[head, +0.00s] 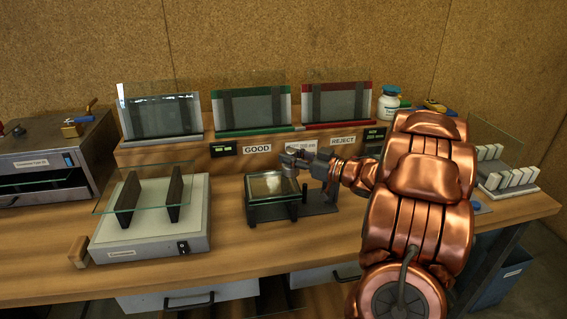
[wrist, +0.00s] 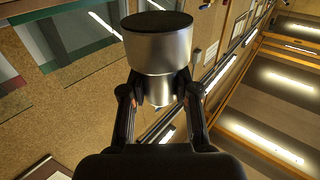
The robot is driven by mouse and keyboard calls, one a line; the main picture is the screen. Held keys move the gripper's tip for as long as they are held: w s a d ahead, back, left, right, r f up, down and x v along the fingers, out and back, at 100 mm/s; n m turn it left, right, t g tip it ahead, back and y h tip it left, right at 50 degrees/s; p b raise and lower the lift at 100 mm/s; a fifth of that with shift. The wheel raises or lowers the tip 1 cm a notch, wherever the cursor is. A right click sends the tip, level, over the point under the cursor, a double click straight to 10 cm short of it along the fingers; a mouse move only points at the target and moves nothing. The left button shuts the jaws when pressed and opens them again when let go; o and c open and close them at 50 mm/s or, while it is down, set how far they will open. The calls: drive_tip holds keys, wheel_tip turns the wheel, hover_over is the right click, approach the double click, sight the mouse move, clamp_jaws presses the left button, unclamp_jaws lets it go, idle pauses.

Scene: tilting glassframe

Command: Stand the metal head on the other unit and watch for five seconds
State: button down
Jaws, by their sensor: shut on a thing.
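My gripper (wrist: 158,88) is shut on the metal head (wrist: 157,45), a silver cylinder with a dark end face and a narrower neck between the fingers. In the head view, my gripper (head: 312,163) reaches in from the right, and the metal head (head: 294,159) shows small at its tip. It appears just above the back edge of a small dark unit (head: 268,213) with a framed glass top; whether they touch I cannot tell. A larger white unit (head: 186,240) stands left of it, with a glass plate (head: 150,204) across two dark uprights and a switch in front.
Behind are glass racks, one green (head: 286,122) by a GOOD label and one red (head: 341,122) by a REJECT label. A grey rack (head: 196,131) stands left of them. A white bottle (head: 388,103) is on the shelf. Bare bench (head: 228,240) lies between the two units.

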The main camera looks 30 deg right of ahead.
sight(284, 181)
drive_tip(key=shift+x, duration=1.2)
drive_tip(key=shift+w+f+p, duration=0.1)
drive_tip(key=shift+f+p, duration=0.2)
drive_tip(key=shift+f, duration=1.5)
drive_tip(key=shift+f, duration=0.2)
drive_tip(key=c, duration=0.9)
unclamp_jaws()
drive_tip(key=shift+o, duration=0.2)
